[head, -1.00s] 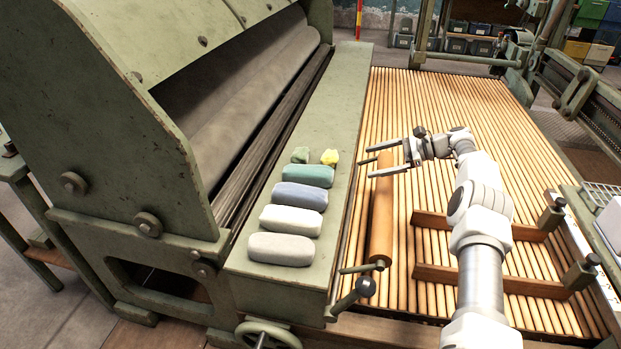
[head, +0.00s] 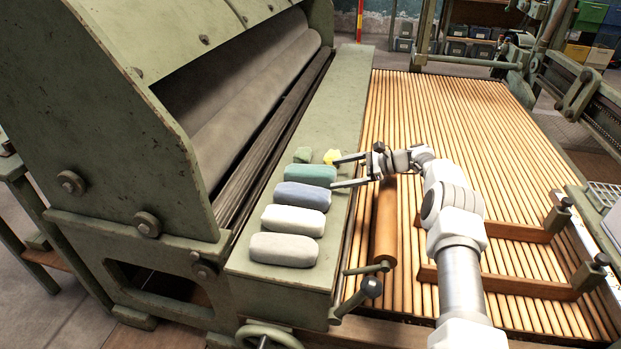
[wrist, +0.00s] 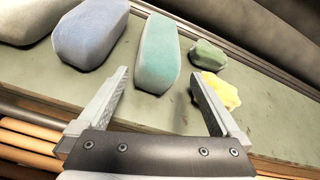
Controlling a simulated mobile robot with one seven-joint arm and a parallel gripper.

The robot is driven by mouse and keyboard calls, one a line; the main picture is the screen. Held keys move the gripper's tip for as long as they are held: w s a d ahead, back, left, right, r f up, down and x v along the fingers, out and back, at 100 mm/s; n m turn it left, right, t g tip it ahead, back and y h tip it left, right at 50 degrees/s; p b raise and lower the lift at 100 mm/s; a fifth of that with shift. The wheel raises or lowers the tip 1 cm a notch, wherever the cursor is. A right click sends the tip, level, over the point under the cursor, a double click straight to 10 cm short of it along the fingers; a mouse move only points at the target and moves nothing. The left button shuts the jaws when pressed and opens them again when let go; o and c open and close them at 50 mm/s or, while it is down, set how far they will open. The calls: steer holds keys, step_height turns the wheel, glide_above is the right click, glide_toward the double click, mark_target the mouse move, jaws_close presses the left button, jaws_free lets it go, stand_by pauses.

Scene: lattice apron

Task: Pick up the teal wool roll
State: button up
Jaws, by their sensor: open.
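The teal wool roll (head: 310,174) lies on the green metal shelf (head: 345,115), between the blue roll and the small green and yellow pieces. It also shows in the wrist view (wrist: 158,52), its near end just beyond the fingertips and roughly between their lines. My gripper (head: 334,172) is open and empty at the shelf's right edge, its fingers pointing left toward the teal roll. In the wrist view my gripper (wrist: 158,78) has its fingers wide apart. In the head view the upper fingertip lies close to the yellow piece; I cannot tell if they touch.
A blue roll (head: 302,196), a white roll (head: 293,220) and a grey roll (head: 284,250) lie in front of the teal one. A green lump (head: 303,155) and a yellow lump (head: 331,157) lie behind it. A wooden roller (head: 386,220) and slatted bed (head: 450,120) are right.

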mark_target(323, 175)
steer(key=x, duration=0.1)
steer(key=b+x, duration=0.1)
steer(key=x, duration=0.3)
steer(key=shift+s+a+r, duration=0.2)
steer(key=shift+s+a, duration=0.05)
steer(key=shift+s, duration=0.05)
steer(key=c, duration=1.3)
steer(key=shift+r, duration=0.1)
steer(key=shift+r, duration=0.1)
